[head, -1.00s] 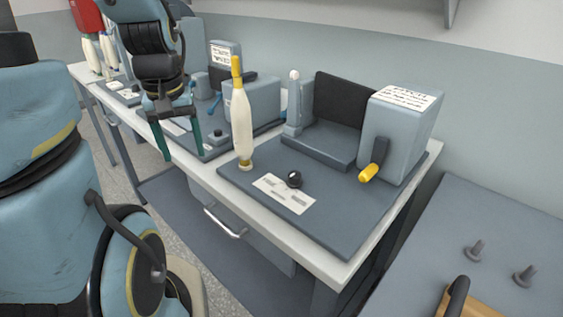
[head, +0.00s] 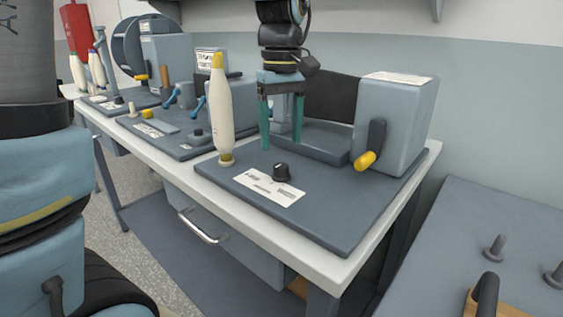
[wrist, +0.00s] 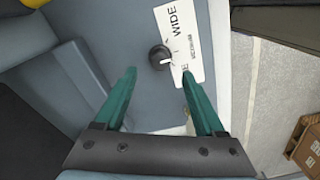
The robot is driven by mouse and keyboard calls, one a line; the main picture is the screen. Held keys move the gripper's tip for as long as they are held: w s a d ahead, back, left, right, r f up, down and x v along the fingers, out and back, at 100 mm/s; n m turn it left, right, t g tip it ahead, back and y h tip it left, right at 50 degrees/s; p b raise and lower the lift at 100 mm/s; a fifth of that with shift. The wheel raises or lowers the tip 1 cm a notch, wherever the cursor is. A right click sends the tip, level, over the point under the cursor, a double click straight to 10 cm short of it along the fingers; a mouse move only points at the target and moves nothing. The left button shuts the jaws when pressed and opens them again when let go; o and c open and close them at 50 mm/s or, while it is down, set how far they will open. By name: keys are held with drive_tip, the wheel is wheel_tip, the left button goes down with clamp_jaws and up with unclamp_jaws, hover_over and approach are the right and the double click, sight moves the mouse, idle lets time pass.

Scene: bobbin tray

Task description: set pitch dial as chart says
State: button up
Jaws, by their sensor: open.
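A black dial (head: 281,172) sits on the grey base plate of the nearest machine, beside a white label plate (head: 268,188). In the wrist view the dial (wrist: 157,58) has a white pointer mark turned toward the label (wrist: 181,40). That label reads WIDE at one end; the other end is partly hidden by a finger. My gripper (head: 282,143) is open and empty above and behind the dial, pointing down. In the wrist view the dial appears between and just beyond the green fingertips (wrist: 158,72). A white chart (head: 398,78) lies on the machine's box; its text is unreadable.
A white bobbin with a yellow top (head: 222,110) stands upright left of the dial, near my gripper. Other machines with blue levers (head: 178,95) stand farther left along the bench.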

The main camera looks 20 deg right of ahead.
sight(281, 164)
wheel_tip(281, 164, down, 6)
idle(0.4)
drive_tip(key=shift+c, duration=0.3)
clamp_jaws()
